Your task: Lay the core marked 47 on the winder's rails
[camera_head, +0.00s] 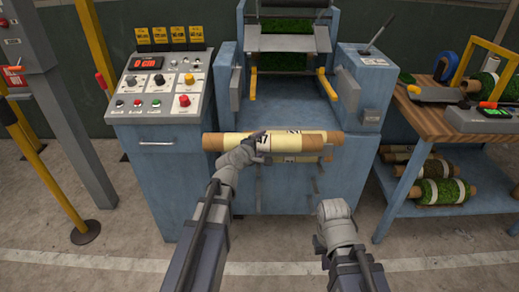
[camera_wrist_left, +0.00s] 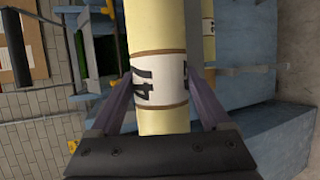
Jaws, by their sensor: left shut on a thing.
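My left gripper (camera_head: 260,146) is shut around the middle of a long cardboard core (camera_head: 228,141) with a cream wrap and brown ends. It holds the core level in front of the blue winder (camera_head: 290,105). In the left wrist view the core (camera_wrist_left: 157,38) runs between the fingers (camera_wrist_left: 158,105), and its white label (camera_wrist_left: 158,80) shows a 4, with the rest turned away. In the head view the label reads 47, partly covered by the fingers. Two yellow bars (camera_head: 326,84) flank the winder's opening. My right gripper (camera_head: 335,215) is low at right, its fingertips hidden.
A second cream core (camera_head: 300,158) shows partly behind and below the held one. A control panel (camera_head: 160,85) stands left. A wooden bench (camera_head: 436,122) with tools and turf rolls (camera_head: 443,191) stands right. A yellow post (camera_head: 85,232) stands at far left.

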